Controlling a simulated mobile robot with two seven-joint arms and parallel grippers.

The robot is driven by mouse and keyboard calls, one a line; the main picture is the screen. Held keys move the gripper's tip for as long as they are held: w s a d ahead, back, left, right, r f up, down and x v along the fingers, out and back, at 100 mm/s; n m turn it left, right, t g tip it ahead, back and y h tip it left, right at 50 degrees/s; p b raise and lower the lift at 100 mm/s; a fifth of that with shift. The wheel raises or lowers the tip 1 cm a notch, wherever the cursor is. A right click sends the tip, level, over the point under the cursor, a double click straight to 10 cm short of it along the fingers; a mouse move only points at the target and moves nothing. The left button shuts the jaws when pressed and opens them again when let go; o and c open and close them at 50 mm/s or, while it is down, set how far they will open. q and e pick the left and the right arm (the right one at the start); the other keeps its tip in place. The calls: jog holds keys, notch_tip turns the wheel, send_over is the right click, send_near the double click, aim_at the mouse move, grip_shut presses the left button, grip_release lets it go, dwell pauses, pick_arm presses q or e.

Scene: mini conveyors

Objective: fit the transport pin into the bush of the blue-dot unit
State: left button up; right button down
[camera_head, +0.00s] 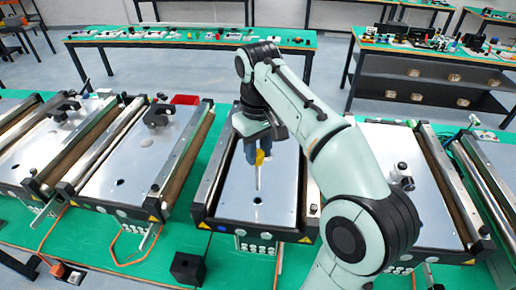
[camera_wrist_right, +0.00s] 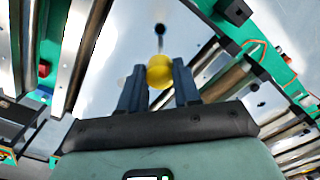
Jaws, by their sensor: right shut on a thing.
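The transport pin has a yellow ball head (camera_head: 260,157) and a thin grey shaft pointing down. My right gripper (camera_head: 256,150) is shut on the yellow head, which also shows between its fingers in the right wrist view (camera_wrist_right: 160,71). The middle unit (camera_head: 231,210) has a bright metal plate, and a small blue dot seems to show on its front. A dark round bush hole (camera_head: 257,200) lies in the plate near its front. The shaft appears above the plate, its tip just short of the hole in the head view. In the wrist view the tip lines up near a dark hole (camera_wrist_right: 159,29). My left gripper is out of view.
Similar conveyor units stand to the left (camera_head: 134,170) and right (camera_head: 420,200), with raised rails along their sides. A black block (camera_head: 187,268) sits on the green table in front. A red bin (camera_head: 185,99) is behind. Cables lie along the front.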

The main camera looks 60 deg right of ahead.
aim_at(258, 183)
jog(key=shift+s+a+f, duration=0.1)
jog(key=shift+f, duration=0.8)
jog(key=shift+f+b, duration=0.45)
jog(key=shift+f, duration=0.2)
jog(key=shift+s+f, duration=0.15)
jog(key=shift+f, duration=0.15)
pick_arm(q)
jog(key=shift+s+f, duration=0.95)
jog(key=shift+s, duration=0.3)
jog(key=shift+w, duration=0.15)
pick_arm(e)
jog(key=shift+w, duration=0.3)
pick_arm(q)
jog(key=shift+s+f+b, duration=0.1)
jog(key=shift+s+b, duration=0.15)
jog(key=shift+b, duration=0.1)
pick_arm(e)
jog(key=shift+s+f, duration=0.2)
jog(key=shift+f, duration=0.25)
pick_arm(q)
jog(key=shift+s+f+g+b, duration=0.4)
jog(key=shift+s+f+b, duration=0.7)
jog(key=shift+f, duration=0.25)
pick_arm(e)
jog(key=shift+f, duration=1.6)
